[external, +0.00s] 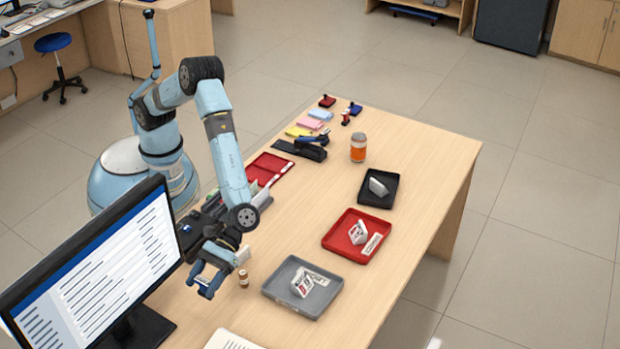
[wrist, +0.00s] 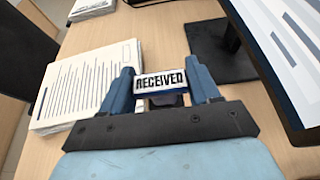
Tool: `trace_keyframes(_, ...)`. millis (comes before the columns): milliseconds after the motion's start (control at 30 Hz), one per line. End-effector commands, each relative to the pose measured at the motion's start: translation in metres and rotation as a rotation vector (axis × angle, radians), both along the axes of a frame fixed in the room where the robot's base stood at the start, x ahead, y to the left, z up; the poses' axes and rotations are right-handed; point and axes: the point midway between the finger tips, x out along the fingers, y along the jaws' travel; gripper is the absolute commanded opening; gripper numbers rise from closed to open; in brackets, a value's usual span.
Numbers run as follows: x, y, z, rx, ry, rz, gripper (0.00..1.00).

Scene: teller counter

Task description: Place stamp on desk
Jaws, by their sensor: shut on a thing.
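My gripper (external: 207,284) is shut on a stamp, over the near left part of the desk (external: 415,160), beside the monitor. In the wrist view the stamp (wrist: 160,80) sits between the two blue fingers of my gripper (wrist: 162,86), with a white label reading RECEIVED facing the camera. In the external view the held stamp is mostly hidden by the fingers. I cannot tell how far it is above the desk. Other small stamps, a red one (external: 327,101) and a blue one (external: 355,108), stand at the desk's far end.
The monitor (external: 110,260) stands close left of my gripper. A small brown-and-white cylinder (external: 243,278) is just right of it. Grey (external: 318,308), red (external: 372,252) and black (external: 370,200) trays line the right side. Printed paper (wrist: 85,85) lies at the near edge.

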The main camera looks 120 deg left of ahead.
Motion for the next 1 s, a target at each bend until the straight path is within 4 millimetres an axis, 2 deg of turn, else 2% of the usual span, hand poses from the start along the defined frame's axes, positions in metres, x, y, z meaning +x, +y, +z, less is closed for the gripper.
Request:
trace_keyframes(400,0.000,0.000,-0.062,0.001,0.003,0.001,0.30)
trace_keyframes(733,0.000,0.000,-0.088,0.000,0.001,0.000,0.30)
trace_keyframes(1000,0.000,0.001,-0.118,0.001,0.002,0.001,0.30)
